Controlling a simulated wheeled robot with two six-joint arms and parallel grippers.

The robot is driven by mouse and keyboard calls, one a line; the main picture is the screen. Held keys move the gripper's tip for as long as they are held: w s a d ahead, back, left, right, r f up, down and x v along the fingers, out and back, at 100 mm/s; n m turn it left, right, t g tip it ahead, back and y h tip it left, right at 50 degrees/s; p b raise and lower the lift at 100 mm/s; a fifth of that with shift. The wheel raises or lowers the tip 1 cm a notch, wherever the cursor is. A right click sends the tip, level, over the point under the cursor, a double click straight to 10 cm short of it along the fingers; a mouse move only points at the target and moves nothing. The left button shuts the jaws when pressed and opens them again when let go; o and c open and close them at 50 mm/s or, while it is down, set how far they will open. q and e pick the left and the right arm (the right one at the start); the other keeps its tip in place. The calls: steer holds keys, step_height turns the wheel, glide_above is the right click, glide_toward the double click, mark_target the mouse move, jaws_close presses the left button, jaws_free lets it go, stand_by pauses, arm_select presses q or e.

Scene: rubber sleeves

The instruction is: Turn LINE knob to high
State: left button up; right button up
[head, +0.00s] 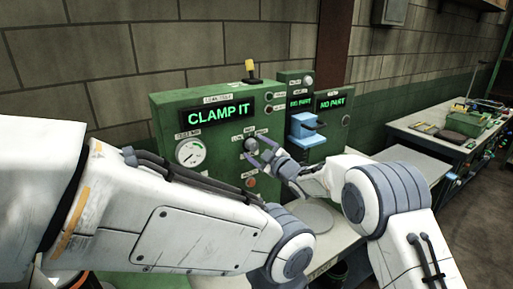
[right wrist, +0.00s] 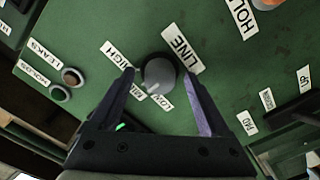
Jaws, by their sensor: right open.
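The LINE knob (right wrist: 158,72) is a round grey knob on the green panel, with a pale pointer mark on its lower part in the right wrist view. Labels reading LINE, HIGH and LOW, and one small label partly behind a finger, surround it. The pointer faces the lower labels, away from LINE; which one exactly I cannot tell. My right gripper (right wrist: 159,78) is open, with one finger on either side of the knob; contact is not clear. In the head view the knob (head: 251,145) sits just beyond the right fingertips (head: 262,151). My left gripper is out of view.
A blue fixture (head: 306,132) stands right of the knob. My left arm fills the left foreground.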

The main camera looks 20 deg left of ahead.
jaws_close()
steer(key=shift+m, duration=0.3)
steer(key=shift+f+m+b, duration=0.1)
steer(key=shift+m+b, duration=0.35)
steer(key=shift+m, duration=3.65)
